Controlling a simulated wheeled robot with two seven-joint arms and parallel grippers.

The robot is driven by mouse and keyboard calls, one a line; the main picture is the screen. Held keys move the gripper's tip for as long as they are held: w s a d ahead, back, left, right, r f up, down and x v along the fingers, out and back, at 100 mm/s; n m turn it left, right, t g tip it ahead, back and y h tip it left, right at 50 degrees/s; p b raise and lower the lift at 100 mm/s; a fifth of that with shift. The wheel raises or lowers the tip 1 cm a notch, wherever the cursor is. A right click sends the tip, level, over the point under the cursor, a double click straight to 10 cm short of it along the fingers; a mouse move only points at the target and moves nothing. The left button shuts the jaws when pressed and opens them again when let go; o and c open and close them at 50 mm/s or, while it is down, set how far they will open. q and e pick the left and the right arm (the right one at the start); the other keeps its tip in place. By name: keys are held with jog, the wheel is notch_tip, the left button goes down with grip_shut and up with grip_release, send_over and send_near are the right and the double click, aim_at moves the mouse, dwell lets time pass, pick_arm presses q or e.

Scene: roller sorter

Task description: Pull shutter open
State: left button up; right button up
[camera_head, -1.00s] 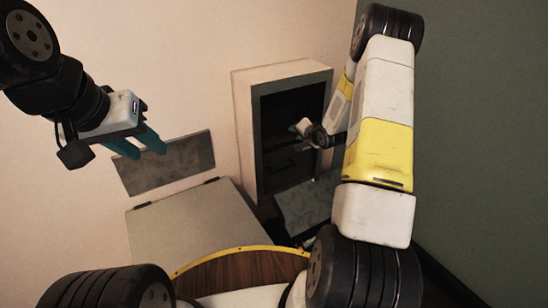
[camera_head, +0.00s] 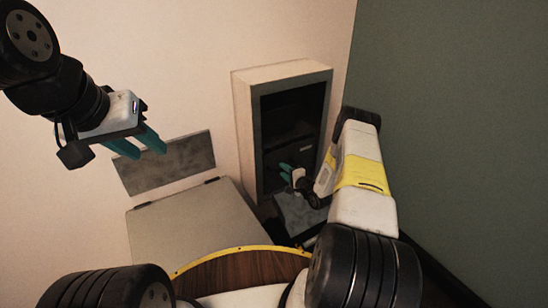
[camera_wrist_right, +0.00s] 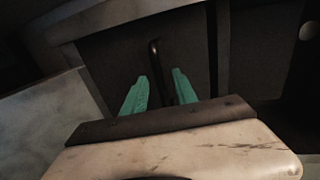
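In the right wrist view a dark panel (camera_wrist_right: 112,62), which looks like the shutter, carries a slim black bar handle (camera_wrist_right: 155,62). My right gripper (camera_wrist_right: 160,76) has its two teal fingers apart, one on each side of the bar's lower part in the picture; I cannot tell whether they touch it. In the head view this gripper (camera_head: 284,172) is at the lower part of the dark opening of a pale cabinet (camera_head: 243,125); the handle is too dark to make out there. My left gripper (camera_head: 147,148) is open and empty, raised at the left.
A grey sloped lid or panel (camera_head: 190,228) stands left of the cabinet, with a grey wall plate (camera_head: 180,165) above it. A grey mottled surface (camera_head: 298,213) lies below the opening. A dark green wall (camera_head: 460,130) closes off the right side.

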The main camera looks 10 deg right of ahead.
jog(key=shift+x, duration=0.95)
grip_shut()
dwell(0.7)
